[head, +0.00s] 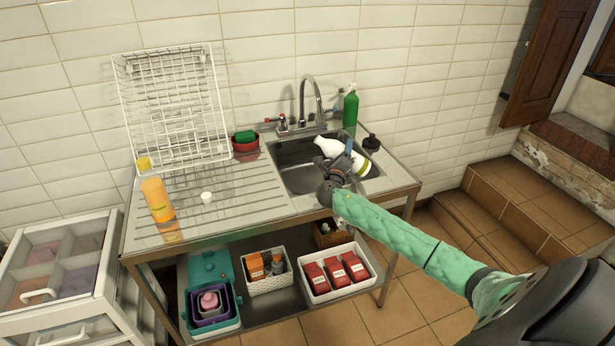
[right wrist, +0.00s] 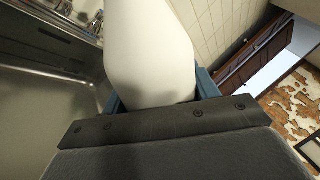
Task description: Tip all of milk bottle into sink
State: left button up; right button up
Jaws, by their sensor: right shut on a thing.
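The white milk bottle (head: 329,147) is tipped well over, roughly on its side, above the sink (head: 290,155). Its narrow end points left over the basin, and its broad end with a yellow-green mark is at the right. My right gripper (head: 348,160) is shut on the bottle's middle. In the right wrist view the bottle's white side (right wrist: 150,50) fills the space between the blue fingers (right wrist: 160,95). No milk stream can be made out, and the contents cannot be seen. The gripper hides part of the bottle. My left gripper is not in view.
The tap (head: 304,100) and a green soap bottle (head: 350,108) stand behind the sink. A small black item (head: 371,142) is at its right. A white cap (head: 207,197), orange bottle (head: 157,200) and wire rack (head: 175,110) are on the drainboard.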

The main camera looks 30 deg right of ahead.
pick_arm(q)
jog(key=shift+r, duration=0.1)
pick_arm(e)
jog(key=shift+d, duration=0.2)
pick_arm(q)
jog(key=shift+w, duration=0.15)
pick_arm(e)
jog(key=shift+a+n, duration=0.1)
jog(key=shift+n, duration=0.3)
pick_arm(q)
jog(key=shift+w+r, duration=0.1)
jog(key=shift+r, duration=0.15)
pick_arm(e)
jog(key=shift+s+n+y, duration=0.1)
jog(key=shift+n+y, duration=0.2)
jog(key=shift+n, duration=0.1)
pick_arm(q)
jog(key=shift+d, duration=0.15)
pick_arm(e)
jog(key=shift+n+t, duration=0.4)
jog(key=shift+n, duration=0.2)
jog(key=shift+s+d, duration=0.1)
jog(key=shift+d, duration=0.15)
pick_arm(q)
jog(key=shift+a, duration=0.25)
pick_arm(e)
jog(key=shift+n, duration=0.7)
